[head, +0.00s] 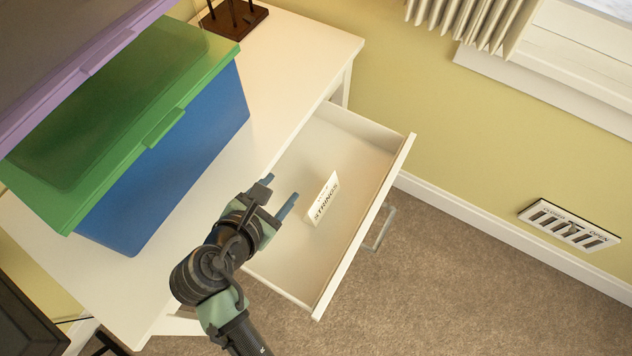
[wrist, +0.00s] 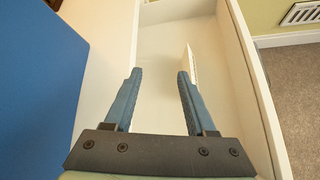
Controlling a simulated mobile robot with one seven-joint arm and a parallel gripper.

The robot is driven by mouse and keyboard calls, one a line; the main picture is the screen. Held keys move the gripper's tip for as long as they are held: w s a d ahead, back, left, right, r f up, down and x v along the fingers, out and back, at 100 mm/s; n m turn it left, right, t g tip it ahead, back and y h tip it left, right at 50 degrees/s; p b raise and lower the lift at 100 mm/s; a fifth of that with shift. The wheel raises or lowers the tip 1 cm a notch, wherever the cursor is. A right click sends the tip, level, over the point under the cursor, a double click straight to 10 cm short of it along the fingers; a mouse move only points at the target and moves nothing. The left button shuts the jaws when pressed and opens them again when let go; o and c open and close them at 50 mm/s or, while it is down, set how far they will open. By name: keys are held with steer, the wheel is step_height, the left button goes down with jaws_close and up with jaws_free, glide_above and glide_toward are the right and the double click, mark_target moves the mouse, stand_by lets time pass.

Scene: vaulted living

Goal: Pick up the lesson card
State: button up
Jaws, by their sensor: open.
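The lesson card (head: 322,200) is a small white card marked "STRINGS". It stands upright, slightly tilted, inside the open drawer (head: 346,146) of the white desk. In the wrist view the card (wrist: 189,63) shows nearly edge-on, just beyond the tip of the right finger. My gripper (head: 280,194) is open and empty, over the left side of the drawer, with its fingers pointing towards the card. In the wrist view my gripper (wrist: 157,75) has a wide gap between its blue fingers. The right finger hides the card's lower part.
A blue bin with a green lid (head: 165,165) stands on the white desk (head: 300,45), left of the drawer, with a purple-edged box above it. The drawer's front panel (head: 365,228) and side walls rise around the card. Carpet (head: 480,270) is clear to the right.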

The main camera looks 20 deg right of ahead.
mark_target(322, 192)
steer(key=d+f+n, duration=0.1)
steer(key=d+f, duration=0.1)
steer(key=f, duration=0.1)
steer(key=d+f+b, duration=0.1)
steer(key=f, duration=0.2)
steer(key=d+f+n+g+h+b, duration=0.1)
steer(key=d+f, duration=0.1)
steer(key=f, duration=0.1)
steer(key=shift+s+d+n, duration=0.1)
steer(key=shift+d+n, duration=0.2)
steer(key=shift+s+b+x, duration=0.1)
steer(key=shift+b+x, duration=0.55)
steer(key=shift+x, duration=0.9)
steer(key=shift+s+b+x, duration=0.15)
steer(key=shift+b+x, duration=0.5)
steer(key=shift+x, duration=0.9)
steer(key=shift+d, duration=0.1)
jaws_close()
